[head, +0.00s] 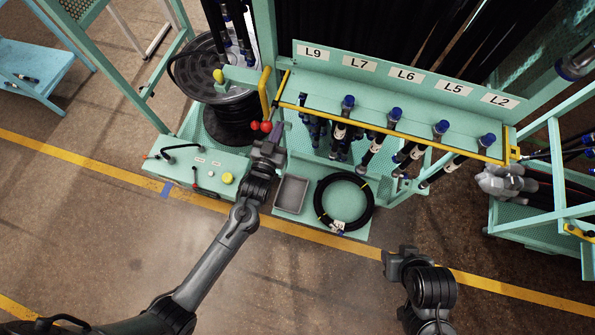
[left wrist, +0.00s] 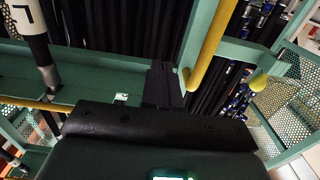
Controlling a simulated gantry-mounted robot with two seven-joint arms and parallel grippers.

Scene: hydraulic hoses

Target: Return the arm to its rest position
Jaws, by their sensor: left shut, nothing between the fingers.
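My left arm reaches up from the lower left in the head view. Its gripper (head: 271,142) is shut and empty, just below the red knobs (head: 262,126) at the left end of the hose rack (head: 400,88). In the left wrist view the closed fingers (left wrist: 163,85) stand together in front of the rack, to the left of a yellow handle (left wrist: 206,48). My right gripper (head: 392,265) is at the lower right, over the floor and away from the rack. Its fingers are too unclear to tell whether they are open.
Several blue-capped hoses (head: 396,114) hang along the labelled rack behind a yellow bar (head: 395,130). A grey tray (head: 291,194) and a coiled black hose (head: 344,202) lie below. A green control box (head: 202,171) stands left of my left arm. The front floor is clear.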

